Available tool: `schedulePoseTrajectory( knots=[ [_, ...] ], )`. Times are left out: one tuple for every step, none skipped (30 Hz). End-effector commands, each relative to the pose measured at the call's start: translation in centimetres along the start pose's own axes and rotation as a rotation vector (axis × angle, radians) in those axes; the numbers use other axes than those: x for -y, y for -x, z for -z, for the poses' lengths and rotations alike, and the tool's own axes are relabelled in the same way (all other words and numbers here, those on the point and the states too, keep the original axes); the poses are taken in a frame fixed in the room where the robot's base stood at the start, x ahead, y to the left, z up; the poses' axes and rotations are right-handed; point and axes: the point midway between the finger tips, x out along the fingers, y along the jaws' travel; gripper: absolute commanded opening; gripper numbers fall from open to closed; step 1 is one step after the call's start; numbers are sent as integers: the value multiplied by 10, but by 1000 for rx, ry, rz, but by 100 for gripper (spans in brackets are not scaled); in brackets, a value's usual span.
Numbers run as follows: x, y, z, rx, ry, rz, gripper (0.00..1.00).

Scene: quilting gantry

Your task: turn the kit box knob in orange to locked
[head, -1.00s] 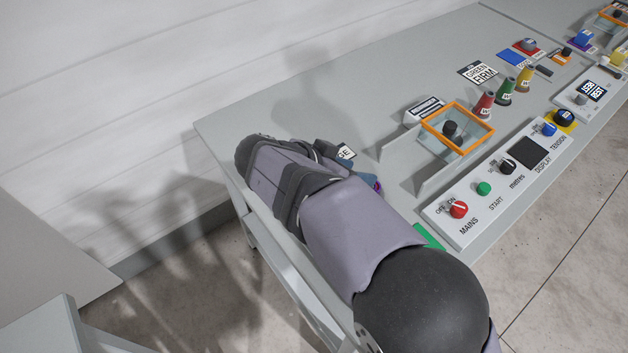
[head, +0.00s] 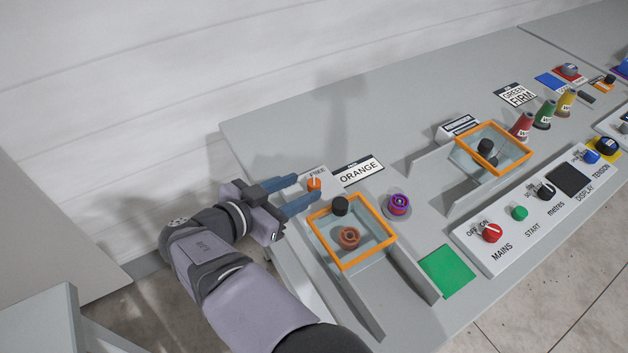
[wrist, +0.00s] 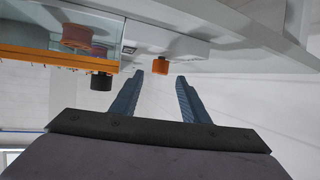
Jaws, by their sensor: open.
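The orange knob (head: 314,184) sits on a small pale block (head: 322,174) beside the "ORANGE" sign (head: 358,170). It bears a white mark; the lettering by it is too small to read. My gripper (head: 307,187) is open and empty, its blue fingers pointing at the knob. In the wrist view the knob (wrist: 160,65) shows just beyond the fingertips (wrist: 160,76), in line with the gap and apparently untouched. The kit box (head: 322,239) has an orange rim, a clear top and a black knob (head: 340,205); a brownish spool (head: 349,238) shows inside.
The box stands close to my lower finger; its rim (wrist: 40,57) fills the wrist view's left. A purple spool (head: 398,202) and green patch (head: 447,270) lie right. Further right are a second orange-rimmed box (head: 462,153) and a control panel (head: 475,252). The wall is behind.

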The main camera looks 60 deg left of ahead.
Motion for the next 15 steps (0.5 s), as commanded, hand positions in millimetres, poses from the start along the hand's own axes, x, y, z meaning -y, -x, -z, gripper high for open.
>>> schedulePoseTrajectory(
  knots=[
    [-1,-8,1,1,2,-4,42],
    [-1,-12,1,1,2,-4,42],
    [-1,-17,1,1,2,-4,42],
    [-1,-21,1,1,1,-5,42],
    [-1,-25,1,1,1,-4,42],
    [-1,-30,1,1,1,-3,42],
    [-1,-34,1,1,1,-3,42],
    [-1,-37,1,1,0,-4,42],
    [-1,-41,1,2,0,-4,42],
    [-1,-44,1,2,0,-3,42],
    [-1,-46,0,2,0,-2,42],
    [-1,-49,0,2,0,-2,42],
    [-1,-51,0,2,0,-2,42],
    [-1,-52,0,1,1,-2,42],
    [-1,-54,0,1,1,-2,42]
  ],
)
